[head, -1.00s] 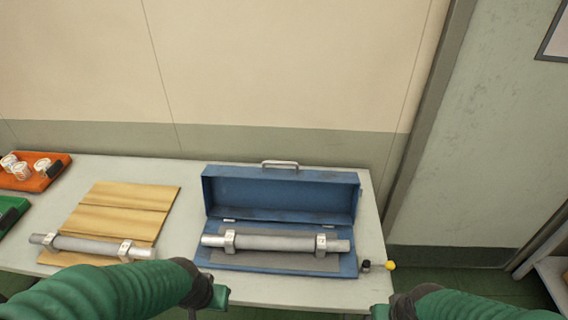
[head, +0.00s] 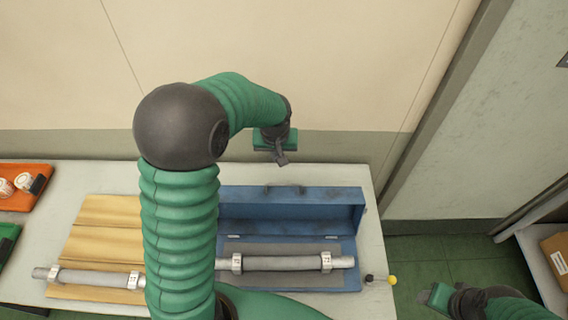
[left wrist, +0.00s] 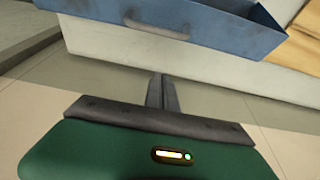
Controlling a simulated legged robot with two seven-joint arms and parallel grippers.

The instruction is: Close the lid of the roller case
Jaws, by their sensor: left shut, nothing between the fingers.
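The blue roller case (head: 350,277) lies on the table with its lid (head: 292,211) standing open at the back, handle (head: 283,190) on top. A grey roller (head: 285,263) with two labelled clamps lies in the base. My left gripper (head: 281,158) is shut and empty, beyond the lid's top edge in the head view. In the left wrist view its fingers (left wrist: 162,92) point toward the lid's outer face (left wrist: 190,22) and handle (left wrist: 155,28), apart from them. My right gripper (head: 437,296) is low at the right, away from the case; its jaws are unclear.
My left arm hides the case's left end. A second roller (head: 85,278) lies on wooden boards (head: 100,218) at left. An orange tray (head: 33,172) and green tray (head: 8,238) stand farther left. A yellow knob (head: 392,280) is right of the case. A wall stands behind.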

